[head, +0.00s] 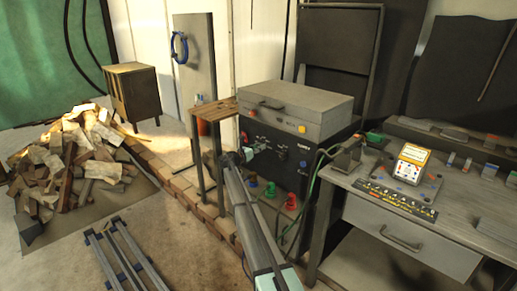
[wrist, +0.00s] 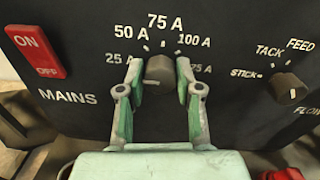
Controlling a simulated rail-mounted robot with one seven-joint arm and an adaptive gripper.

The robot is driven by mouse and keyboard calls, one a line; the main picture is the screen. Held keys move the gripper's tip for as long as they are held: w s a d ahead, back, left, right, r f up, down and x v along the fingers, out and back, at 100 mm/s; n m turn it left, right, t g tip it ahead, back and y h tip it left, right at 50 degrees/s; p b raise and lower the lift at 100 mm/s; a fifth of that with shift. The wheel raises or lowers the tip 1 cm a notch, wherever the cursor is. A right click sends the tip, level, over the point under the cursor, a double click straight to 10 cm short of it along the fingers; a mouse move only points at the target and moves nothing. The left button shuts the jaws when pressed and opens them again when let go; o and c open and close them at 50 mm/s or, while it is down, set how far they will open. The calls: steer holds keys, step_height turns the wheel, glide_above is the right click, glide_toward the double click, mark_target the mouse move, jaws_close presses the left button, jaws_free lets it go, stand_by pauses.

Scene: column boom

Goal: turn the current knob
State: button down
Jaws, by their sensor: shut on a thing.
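The current knob (wrist: 159,68) is a round grey-brown dial on a black panel in the wrist view. Labels from 25 A over 50 A, 75 A and 100 A to a partly covered one ending in 75 A arc around it. A pale mark shows on its lower left side. My gripper (wrist: 160,76) has its green-padded fingers on the left and right of the knob, shut on it. In the head view my gripper (head: 248,153) is at the front of the black welding machine (head: 284,153); the knob cannot be made out there.
A red MAINS switch (wrist: 35,52) is left of the knob, and a TACK/STICK/FEED selector (wrist: 289,88) is to the right. A workbench (head: 447,218) stands right of the machine, a small wooden-topped stand (head: 213,108) left. Firewood (head: 75,160) lies far left.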

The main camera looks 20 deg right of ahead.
steer(key=m+b, duration=0.6)
steer(key=m, duration=0.2)
steer(key=shift+f+m, duration=0.1)
steer(key=shift+m, duration=0.2)
steer(key=shift+m+b, duration=0.3)
steer(key=shift+b, duration=0.05)
steer(key=c, duration=0.8)
jaws_free()
steer(key=shift+d, duration=0.1)
steer(key=shift+o, duration=0.2)
steer(key=shift+s, duration=0.1)
steer(key=v, duration=1.2)
